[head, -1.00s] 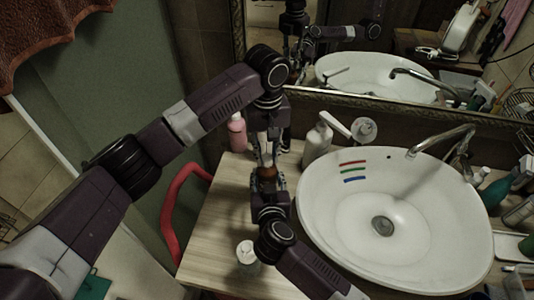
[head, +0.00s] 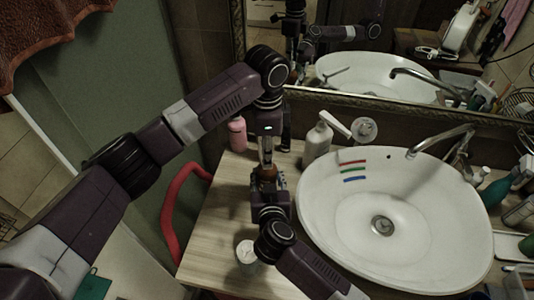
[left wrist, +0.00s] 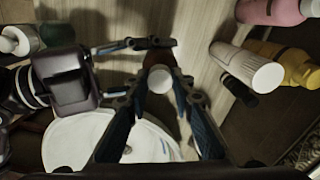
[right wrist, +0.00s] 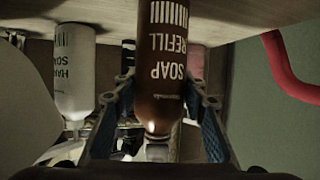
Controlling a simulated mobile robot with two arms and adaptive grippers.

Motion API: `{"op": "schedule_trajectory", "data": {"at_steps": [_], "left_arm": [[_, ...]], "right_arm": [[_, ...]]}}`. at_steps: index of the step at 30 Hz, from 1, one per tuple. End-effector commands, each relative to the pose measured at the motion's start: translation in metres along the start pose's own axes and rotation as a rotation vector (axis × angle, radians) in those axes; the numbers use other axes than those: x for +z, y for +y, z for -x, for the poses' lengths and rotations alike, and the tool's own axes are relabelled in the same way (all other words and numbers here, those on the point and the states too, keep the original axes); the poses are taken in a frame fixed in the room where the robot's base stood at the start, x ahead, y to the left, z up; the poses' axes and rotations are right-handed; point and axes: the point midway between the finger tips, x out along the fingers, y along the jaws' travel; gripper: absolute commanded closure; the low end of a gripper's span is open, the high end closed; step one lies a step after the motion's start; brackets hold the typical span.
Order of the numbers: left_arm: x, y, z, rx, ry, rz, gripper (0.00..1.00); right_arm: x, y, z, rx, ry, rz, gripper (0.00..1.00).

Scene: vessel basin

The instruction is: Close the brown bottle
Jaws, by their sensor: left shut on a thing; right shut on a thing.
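The brown bottle (right wrist: 160,60), lettered "SOAP REFILL", stands upright. My right gripper (right wrist: 160,125) is shut around its upper body; in the head view a little brown (head: 267,173) shows between the two grippers. A white cap (left wrist: 160,79) is at the bottle's mouth, between the fingers of my left gripper (left wrist: 160,85), which comes from above and is shut on it. In the right wrist view pale cap material (right wrist: 158,152) shows at the bottle's neck. Whether the cap is fully seated cannot be told. In the head view my left gripper (head: 267,158) sits directly above my right gripper (head: 268,186).
A white basin (head: 330,225) fills the right of the counter (head: 215,225). A white pump bottle (head: 317,143) stands close to the right of the grippers, a pink bottle (head: 237,134) behind left. A white-topped container (head: 246,252) is in front. A red curved bar (head: 172,205) is at left.

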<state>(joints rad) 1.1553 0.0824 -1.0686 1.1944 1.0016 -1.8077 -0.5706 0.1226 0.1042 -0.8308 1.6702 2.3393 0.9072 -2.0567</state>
Motion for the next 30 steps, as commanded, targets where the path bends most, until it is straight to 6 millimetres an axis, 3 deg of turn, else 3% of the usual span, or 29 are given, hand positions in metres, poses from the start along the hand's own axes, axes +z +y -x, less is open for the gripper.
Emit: {"op": "schedule_trajectory", "data": {"at_steps": [21, 26, 27, 30], "left_arm": [[0.0006, -0.0015, -0.0001, -0.003, -0.003, -1.213, 1.00], [0.0005, -0.0014, -0.0002, -0.003, -0.003, -1.246, 1.00], [0.0004, -0.0015, -0.0001, -0.003, -0.003, -1.246, 0.77], [0.0003, -0.0012, -0.0002, -0.003, -0.003, -1.245, 0.66]], "right_arm": [[0.0005, -0.0001, 0.0002, 0.000, -0.001, 0.001, 1.00], [0.0005, -0.0001, 0.0003, 0.000, -0.001, 0.001, 1.00], [0.0006, -0.0002, 0.0003, 0.000, -0.001, 0.001, 1.00], [0.0006, -0.0002, 0.0003, 0.000, -0.001, 0.001, 1.00]]}}
